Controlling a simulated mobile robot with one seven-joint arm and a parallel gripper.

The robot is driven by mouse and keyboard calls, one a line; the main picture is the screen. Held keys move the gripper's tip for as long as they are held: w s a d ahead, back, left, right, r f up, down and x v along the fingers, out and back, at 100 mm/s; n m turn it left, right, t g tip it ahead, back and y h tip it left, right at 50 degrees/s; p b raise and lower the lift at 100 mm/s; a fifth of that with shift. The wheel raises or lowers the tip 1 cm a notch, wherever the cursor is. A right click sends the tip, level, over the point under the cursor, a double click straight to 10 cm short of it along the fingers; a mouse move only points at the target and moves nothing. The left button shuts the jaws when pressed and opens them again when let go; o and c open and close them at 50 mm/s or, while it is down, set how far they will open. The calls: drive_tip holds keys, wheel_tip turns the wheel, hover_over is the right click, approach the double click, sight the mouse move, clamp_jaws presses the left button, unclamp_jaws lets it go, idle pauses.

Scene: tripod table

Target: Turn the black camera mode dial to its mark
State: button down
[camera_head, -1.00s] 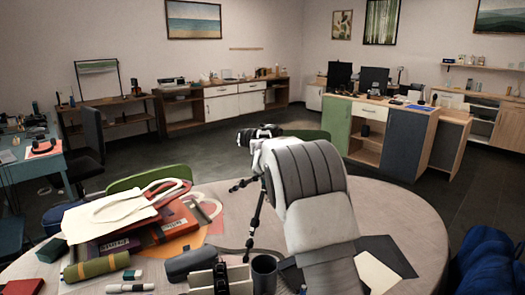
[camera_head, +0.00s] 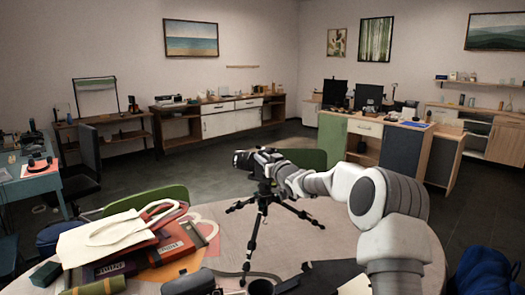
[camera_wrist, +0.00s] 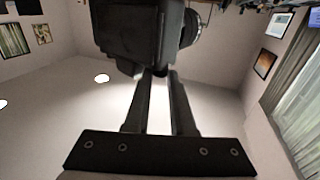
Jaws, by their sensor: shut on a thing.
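The black camera (camera_head: 243,159) sits on a black tripod (camera_head: 258,215) that stands on the round table (camera_head: 325,240). In the wrist view the camera body (camera_wrist: 135,35) fills the top middle, with its lens (camera_wrist: 190,30) toward the right. My gripper (camera_head: 268,163) reaches the camera from the right in the head view. In the wrist view my gripper (camera_wrist: 157,73) has its two fingers against the camera's near face, shut on a small dark part there, which I take as the mode dial. The dial itself and its mark are hidden or too dark to make out.
A pile of books with a white bag (camera_head: 118,230) lies on the table's left. A dark case (camera_head: 188,283) and a dark cup (camera_head: 260,287) are near the front. Green chairs (camera_head: 155,205) stand behind the table. Its right part is partly covered by my arm.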

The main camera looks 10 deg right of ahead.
drive_tip(key=shift+n+y+p, duration=0.3)
drive_tip(key=shift+p, duration=0.35)
drive_tip(key=c, duration=0.8)
unclamp_jaws()
drive_tip(key=shift+o, duration=0.2)
drive_tip(key=shift+d, duration=0.1)
drive_tip(key=b, duration=0.2)
drive_tip(key=m+h+b, duration=0.1)
drive_tip(key=b, duration=0.1)
drive_tip(key=shift+f+h, duration=0.25)
drive_tip(key=shift+h, duration=0.05)
drive_tip(key=m+h+b, duration=0.1)
drive_tip(key=b, duration=0.2)
drive_tip(key=shift+a, duration=0.2)
drive_tip(key=h, duration=0.1)
drive_tip(key=m+h, duration=0.1)
drive_tip(key=shift+a+r+m+t+h+b, duration=0.2)
drive_tip(key=shift+r+m+t+h+b, duration=0.1)
drive_tip(key=shift+r, duration=0.05)
